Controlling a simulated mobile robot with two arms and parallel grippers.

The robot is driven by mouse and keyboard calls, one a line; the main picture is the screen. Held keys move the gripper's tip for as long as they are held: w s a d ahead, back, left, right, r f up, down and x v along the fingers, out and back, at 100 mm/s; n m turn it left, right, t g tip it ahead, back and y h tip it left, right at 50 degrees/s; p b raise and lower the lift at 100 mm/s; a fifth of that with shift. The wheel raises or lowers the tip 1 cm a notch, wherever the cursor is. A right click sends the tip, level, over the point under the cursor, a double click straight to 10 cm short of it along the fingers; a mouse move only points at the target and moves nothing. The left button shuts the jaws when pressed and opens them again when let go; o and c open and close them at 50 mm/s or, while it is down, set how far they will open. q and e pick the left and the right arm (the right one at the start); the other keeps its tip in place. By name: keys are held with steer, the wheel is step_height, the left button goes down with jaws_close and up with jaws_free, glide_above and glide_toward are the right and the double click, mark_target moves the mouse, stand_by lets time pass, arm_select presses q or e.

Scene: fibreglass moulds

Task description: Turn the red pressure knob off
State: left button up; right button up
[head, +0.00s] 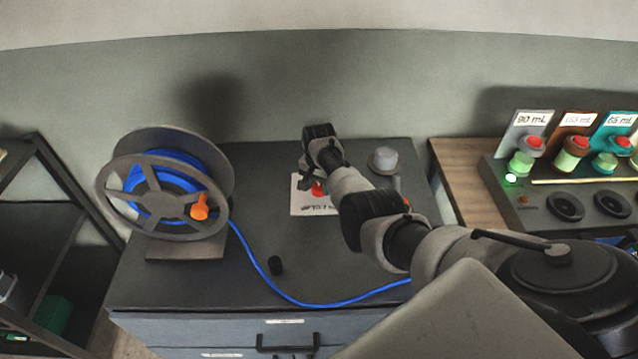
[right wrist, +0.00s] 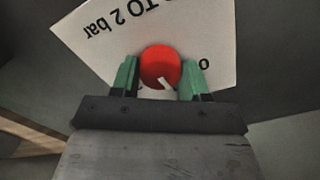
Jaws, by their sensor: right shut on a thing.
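The red pressure knob (right wrist: 160,66) is round, with a white pointer mark on its lower part, in the right wrist view. It stands in front of a white label card (right wrist: 85,40) whose text reads upside down, partly "TO 2 bar". My right gripper (right wrist: 159,78) has its green fingers on both sides of the knob and is shut on it. In the head view a bit of the red knob (head: 318,189) shows below my right gripper (head: 312,183), over the card (head: 300,206). My left gripper is not in view.
A reel of blue hose (head: 165,185) with an orange handle stands left on the cabinet. The blue hose (head: 300,302) runs along the cabinet's front. A small black cap (head: 275,265) and a grey knob (head: 383,160) are nearby. A panel with coloured bottles (head: 560,200) is at right.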

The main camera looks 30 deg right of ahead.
mark_target(319, 185)
steer(key=n+p, duration=0.1)
steer(key=n, duration=0.9)
steer(key=shift+n, duration=0.3)
stand_by(0.4)
steer(key=o, duration=0.9)
steer(key=shift+r+p, duration=0.5)
steer(key=shift+p, duration=0.05)
step_height(319, 185, up, 10)
steer(key=p, duration=0.1)
